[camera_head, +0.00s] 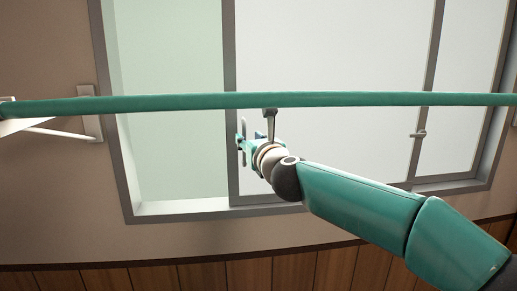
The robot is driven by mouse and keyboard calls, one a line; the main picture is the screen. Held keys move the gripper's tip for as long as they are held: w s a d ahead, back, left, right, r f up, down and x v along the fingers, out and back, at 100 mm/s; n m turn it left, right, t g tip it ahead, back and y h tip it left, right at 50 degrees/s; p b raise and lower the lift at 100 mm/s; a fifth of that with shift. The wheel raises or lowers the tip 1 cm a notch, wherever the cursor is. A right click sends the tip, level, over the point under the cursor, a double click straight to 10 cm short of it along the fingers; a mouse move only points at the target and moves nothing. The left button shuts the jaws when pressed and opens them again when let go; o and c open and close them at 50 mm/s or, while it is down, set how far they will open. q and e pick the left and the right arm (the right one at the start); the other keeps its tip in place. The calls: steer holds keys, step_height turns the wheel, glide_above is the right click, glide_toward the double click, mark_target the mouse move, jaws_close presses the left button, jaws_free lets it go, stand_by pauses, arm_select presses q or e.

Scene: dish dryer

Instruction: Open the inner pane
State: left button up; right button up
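The window's middle pane (330,145) is pale and grey-framed, and looks like the inner pane. A slim upright grey handle (243,152) shows at its left edge. My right gripper (244,142) reaches in from the right and is at this handle, its teal fingers above and beside it. The gripper is small and partly hidden by its own wrist, so I cannot tell whether the fingers are closed on the handle or touch it. My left gripper is not in view.
A long green pole (160,103) runs across the view in front of the window, just above my gripper, on a white bracket (50,127) at left. A greenish glass area (170,60) lies left of the pane. Another handle (418,134) sits at right.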

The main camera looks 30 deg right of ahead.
steer(key=s+a, duration=0.1)
steer(key=s, duration=0.6)
steer(key=shift+s+a, duration=0.15)
steer(key=shift+a, duration=0.05)
